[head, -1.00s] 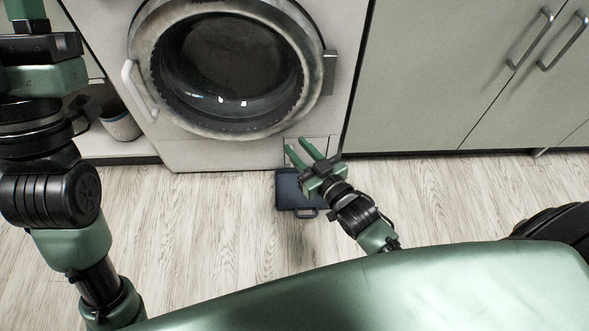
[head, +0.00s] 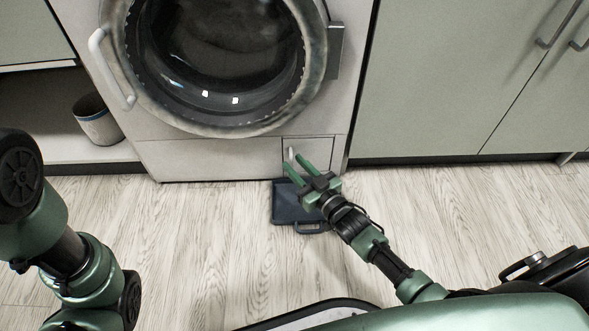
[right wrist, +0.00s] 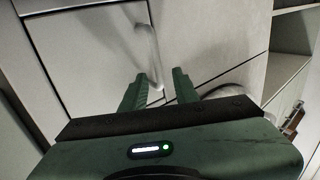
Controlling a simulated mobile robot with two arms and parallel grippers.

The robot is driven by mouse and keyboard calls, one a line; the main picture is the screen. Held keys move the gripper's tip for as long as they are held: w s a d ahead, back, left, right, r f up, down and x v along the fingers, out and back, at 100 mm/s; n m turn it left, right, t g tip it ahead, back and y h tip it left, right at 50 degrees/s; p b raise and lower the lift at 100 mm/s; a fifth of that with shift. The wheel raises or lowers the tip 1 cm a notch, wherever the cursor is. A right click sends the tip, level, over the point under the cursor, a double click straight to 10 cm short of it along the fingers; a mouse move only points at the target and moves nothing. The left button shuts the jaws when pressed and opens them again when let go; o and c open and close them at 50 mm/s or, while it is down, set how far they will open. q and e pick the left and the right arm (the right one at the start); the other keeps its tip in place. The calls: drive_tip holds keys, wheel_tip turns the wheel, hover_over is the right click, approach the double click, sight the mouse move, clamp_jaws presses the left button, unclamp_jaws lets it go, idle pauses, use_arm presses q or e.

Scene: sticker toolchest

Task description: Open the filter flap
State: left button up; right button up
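The filter flap (head: 318,151) is a small square panel at the lower right of the washing machine's front, and it looks closed. Its pale upright handle (head: 291,154) is on the flap's left side. My right gripper (head: 297,164) is low in front of the flap, with its green fingertips near the handle. In the right wrist view, its two fingers (right wrist: 158,84) are apart, and the handle (right wrist: 149,52) appears between and ahead of them. Contact cannot be told. My left arm shows at the left of the head view; its gripper is out of frame.
The washing machine (head: 205,160) has a round glass door (head: 215,50) above the flap. A dark blue tray-like thing (head: 286,208) lies on the floor below the flap, partly under my right gripper. A bin (head: 97,122) stands in the left niche. Cabinets (head: 440,80) line the right.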

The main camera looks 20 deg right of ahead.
drive_tip(key=shift+w+a, duration=0.1)
drive_tip(key=shift+w, duration=0.35)
clamp_jaws()
drive_tip(key=shift+r, duration=0.15)
idle(1.0)
